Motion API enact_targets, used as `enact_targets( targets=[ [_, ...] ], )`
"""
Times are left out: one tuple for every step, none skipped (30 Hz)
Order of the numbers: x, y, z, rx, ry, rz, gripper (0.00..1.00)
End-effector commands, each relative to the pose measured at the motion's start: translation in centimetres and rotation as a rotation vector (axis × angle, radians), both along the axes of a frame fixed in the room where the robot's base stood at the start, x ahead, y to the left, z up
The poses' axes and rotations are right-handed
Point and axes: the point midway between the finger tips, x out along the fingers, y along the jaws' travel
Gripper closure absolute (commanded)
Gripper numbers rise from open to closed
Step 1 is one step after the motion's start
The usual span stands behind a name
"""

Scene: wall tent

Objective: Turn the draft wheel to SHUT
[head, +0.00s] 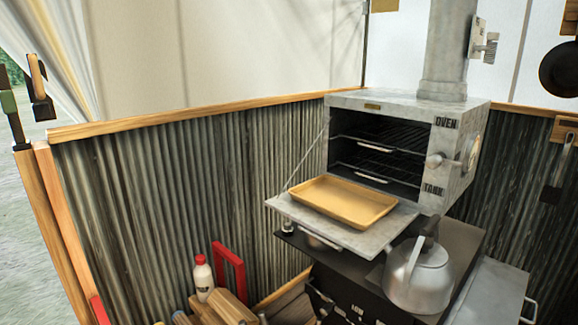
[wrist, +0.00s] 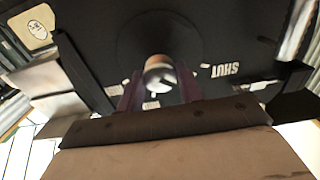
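In the wrist view, a round silver knob (wrist: 159,72), which looks like the hub of the draft wheel, stands out from a dark disc on a black panel (wrist: 235,35). The label SHUT (wrist: 226,70) is upside down to the right of the knob; other small pale labels are too blurred to read. My gripper (wrist: 158,90) has its two dark purple fingers apart, one on each side of the knob. A narrow gap seems to show beside the knob. The gripper does not show in the head view, where the stove's black lower front (head: 345,300) is mostly cut off.
In the head view, the oven door (head: 290,208) hangs open with a tan tray (head: 343,201) on it. A metal kettle (head: 420,275) stands on the stove top.

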Motion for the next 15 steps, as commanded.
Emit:
enact_targets(
  targets=[
    [-0.01,0.01,0.00,0.000,0.000,0.000,0.75],
    [-0.01,0.01,-0.01,0.000,0.000,0.000,0.75],
    [-0.01,0.01,-0.01,0.000,0.000,0.000,0.75],
    [-0.01,0.01,-0.01,0.000,0.000,0.000,0.75],
    [-0.01,0.01,-0.01,0.000,0.000,0.000,0.75],
    [-0.01,0.01,-0.01,0.000,0.000,0.000,0.75],
    [-0.01,0.01,0.01,-0.001,0.001,0.000,0.75],
    [-0.01,0.01,0.08,-0.004,0.004,0.000,0.75],
    [-0.01,0.01,0.24,-0.011,0.011,-0.001,0.75],
    [0.00,0.00,0.36,-0.021,0.023,-0.001,0.75],
    [-0.01,-0.01,0.47,-0.033,0.036,-0.001,0.75],
    [0.00,0.00,0.64,-0.054,0.057,-0.001,0.75],
    [0.00,0.00,0.68,-0.072,0.075,-0.001,0.75],
    [0.01,0.00,0.71,-0.090,0.094,-0.001,0.75],
    [0.01,0.01,0.66,-0.114,0.118,-0.001,0.75]
  ],
)
